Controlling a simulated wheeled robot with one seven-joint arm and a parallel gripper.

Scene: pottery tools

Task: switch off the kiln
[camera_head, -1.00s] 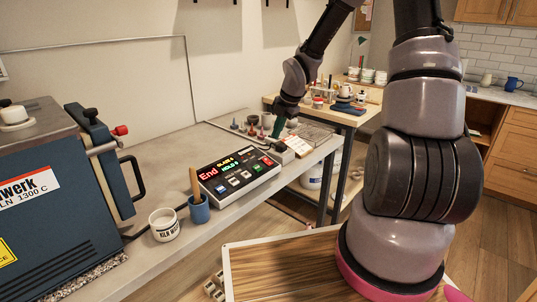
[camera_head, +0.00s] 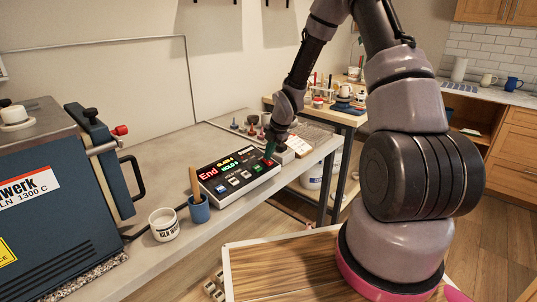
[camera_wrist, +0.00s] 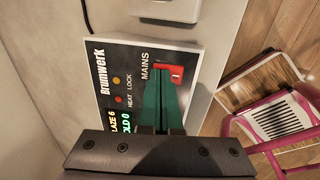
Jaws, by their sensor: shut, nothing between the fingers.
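The kiln (camera_head: 50,200) is a blue-grey box at the left of the head view, with a black handle. Its control panel (camera_head: 225,182) lies on the bench and shows a red "End" and other lit text. In the wrist view the panel (camera_wrist: 117,82) shows "Brumwerk", HEAT and LOCK lamps and the word MAINS. A red rocker switch (camera_wrist: 176,73) sits beside MAINS. My gripper (camera_head: 269,152) is over the panel's far right end. Its green fingers (camera_wrist: 163,95) are shut and empty, with tips close to the switch; I cannot tell whether they touch it.
A wooden-handled tool stands in a blue cup (camera_head: 199,209) beside a white jar (camera_head: 164,224), left of the panel. A pink step stool (camera_wrist: 275,115) shows on the floor in the wrist view.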

